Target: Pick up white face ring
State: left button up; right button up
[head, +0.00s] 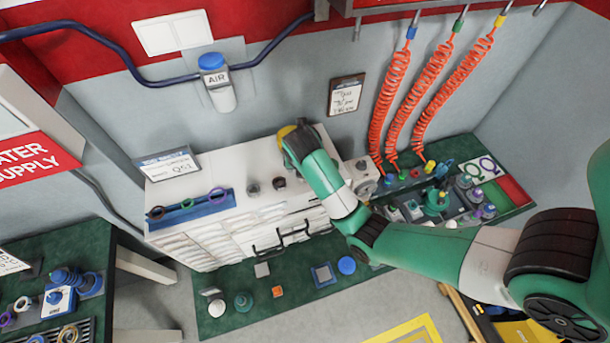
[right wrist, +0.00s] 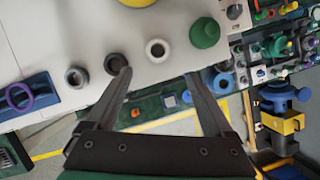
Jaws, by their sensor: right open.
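The white face ring (right wrist: 157,50) lies flat on the white cabinet top in the right wrist view, between a dark ring (right wrist: 115,63) and a green cone-shaped part (right wrist: 205,32). My right gripper (right wrist: 158,73) is open, its two fingers apart and nothing between them. In the picture the white ring shows just beyond the fingertips, roughly centred between them. In the head view my right arm reaches over the cabinet and I cannot make out the white ring or the gripper fingers. My left gripper is not in view.
A grey ring (right wrist: 77,77) lies left of the dark ring. A blue tray (head: 193,208) with coloured rings sits at the cabinet's left. Orange coiled hoses (head: 392,100) hang at the back right. A green bench (head: 38,262) with parts stands at left.

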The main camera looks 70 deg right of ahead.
jog(key=b+x, duration=0.1)
jog(key=x, duration=0.1)
jog(key=shift+f+b, duration=0.3)
jog(key=shift+f, duration=0.15)
jog(key=shift+d+f, duration=0.25)
jog(key=shift+f, duration=0.05)
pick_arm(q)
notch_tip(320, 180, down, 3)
pick_arm(e)
jog(key=shift+w+d+f, duration=0.2)
jog(key=shift+d+f, duration=0.1)
jog(key=shift+f, duration=0.2)
jog(key=x, duration=0.2)
jog(key=b+x, duration=0.1)
jog(key=x, duration=0.2)
jog(key=shift+w+d+r, duration=0.1)
jog(key=shift+w+d, duration=0.05)
jog(key=shift+w, duration=0.05)
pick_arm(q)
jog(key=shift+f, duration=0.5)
pick_arm(e)
jog(key=shift+c, duration=0.4)
grip_shut()
